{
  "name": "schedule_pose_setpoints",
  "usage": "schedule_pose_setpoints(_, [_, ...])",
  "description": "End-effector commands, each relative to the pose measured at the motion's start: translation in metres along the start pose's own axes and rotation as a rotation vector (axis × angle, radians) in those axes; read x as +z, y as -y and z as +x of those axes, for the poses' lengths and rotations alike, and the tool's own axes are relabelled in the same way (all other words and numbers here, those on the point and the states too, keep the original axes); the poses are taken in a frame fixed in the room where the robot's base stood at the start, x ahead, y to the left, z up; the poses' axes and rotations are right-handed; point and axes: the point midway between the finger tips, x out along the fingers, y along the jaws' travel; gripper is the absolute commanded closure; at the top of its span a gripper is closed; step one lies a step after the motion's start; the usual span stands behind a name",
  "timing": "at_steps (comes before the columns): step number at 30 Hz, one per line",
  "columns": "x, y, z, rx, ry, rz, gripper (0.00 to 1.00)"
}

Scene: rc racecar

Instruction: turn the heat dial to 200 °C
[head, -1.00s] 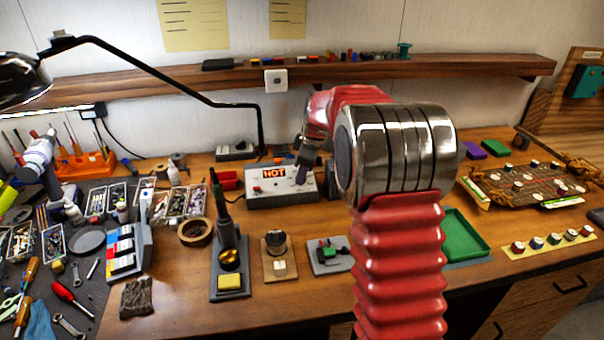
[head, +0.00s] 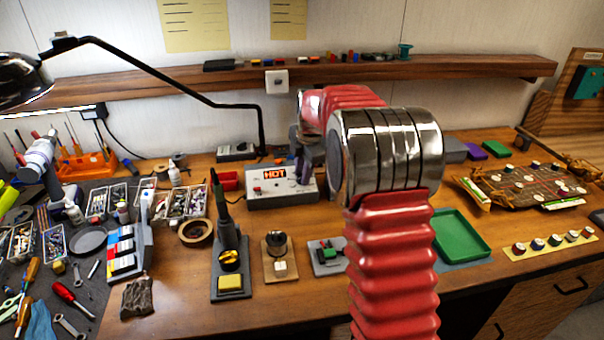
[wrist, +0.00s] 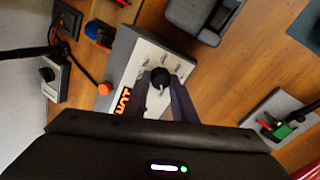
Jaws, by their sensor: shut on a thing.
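The heat dial (wrist: 160,76) is a round black knob with a pale pointer line, on the white face of the grey heater box (wrist: 123,75). In the wrist view my gripper (wrist: 163,90) has its two dark fingers closed around the dial from either side. Printed marks ring the dial, too small to read. In the head view the heater box (head: 268,194) stands at the back of the bench with a lit red "HOT" display (head: 275,174) and a red button. There my arm and fingers hide the dial.
A soldering iron in its stand (head: 229,240) is in front of the box. A black lamp arm (head: 180,82) rises behind it. A green tray (head: 462,233) lies to the right of my arm. The bench front between the stands has some bare wood.

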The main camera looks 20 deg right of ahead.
Motion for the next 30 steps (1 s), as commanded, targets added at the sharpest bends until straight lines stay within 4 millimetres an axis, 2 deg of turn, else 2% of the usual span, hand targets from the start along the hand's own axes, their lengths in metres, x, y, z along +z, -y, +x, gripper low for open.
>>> schedule_pose_setpoints(15, [-0.0009,-0.0027,-0.0014,0.004,0.003,-0.032,0.98])
schedule_pose_setpoints(16, [-0.0009,-0.0027,-0.0014,0.004,0.003,-0.031,0.75])
schedule_pose_setpoints(24, [-0.0004,-0.0013,-0.0007,0.000,0.003,-0.030,0.57])
schedule_pose_setpoints(30, [-0.0002,-0.0006,-0.0004,-0.001,0.003,-0.030,0.57])
